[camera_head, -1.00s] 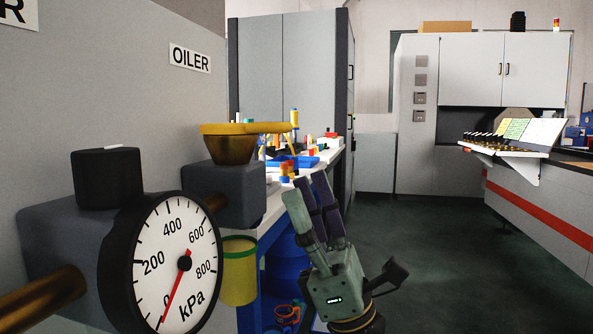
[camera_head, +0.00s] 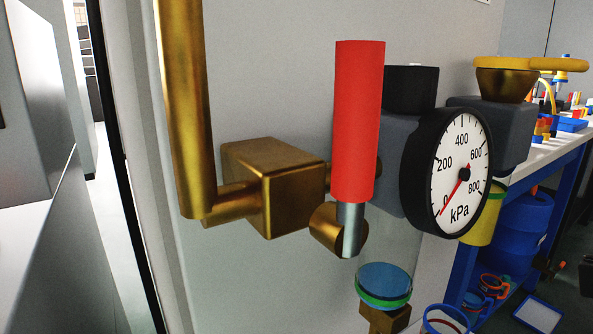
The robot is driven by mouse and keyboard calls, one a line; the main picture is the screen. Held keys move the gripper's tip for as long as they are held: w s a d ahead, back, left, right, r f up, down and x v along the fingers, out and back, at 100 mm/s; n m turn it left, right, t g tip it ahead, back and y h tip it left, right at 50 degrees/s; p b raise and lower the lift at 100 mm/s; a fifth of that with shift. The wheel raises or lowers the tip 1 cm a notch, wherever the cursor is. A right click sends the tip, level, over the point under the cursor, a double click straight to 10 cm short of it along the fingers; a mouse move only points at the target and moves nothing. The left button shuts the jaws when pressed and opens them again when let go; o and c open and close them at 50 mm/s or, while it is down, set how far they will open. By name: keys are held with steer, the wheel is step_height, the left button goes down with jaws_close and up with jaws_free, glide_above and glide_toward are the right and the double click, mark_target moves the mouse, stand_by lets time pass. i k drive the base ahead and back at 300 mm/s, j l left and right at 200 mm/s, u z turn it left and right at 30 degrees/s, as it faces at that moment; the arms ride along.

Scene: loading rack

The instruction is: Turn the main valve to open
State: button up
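The main valve appears to be the brass block (camera_head: 275,188) on the wall with a red lever handle (camera_head: 358,120). The lever stands upright, its metal shank joined to a round brass stub at the lower right of the block. A brass pipe (camera_head: 183,110) comes down and bends into the block's left side. Right of the lever, a round pressure gauge (camera_head: 458,172) in kPa has its red needle near 0. My gripper is not clearly in view; a small dark piece at the right edge may be part of my arm. Nothing touches the lever.
A blue-framed workbench (camera_head: 550,155) with coloured parts stands at right. Space in front of the lever looks clear.

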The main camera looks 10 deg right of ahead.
mark_target(341, 226)
steer(key=k, duration=1.35)
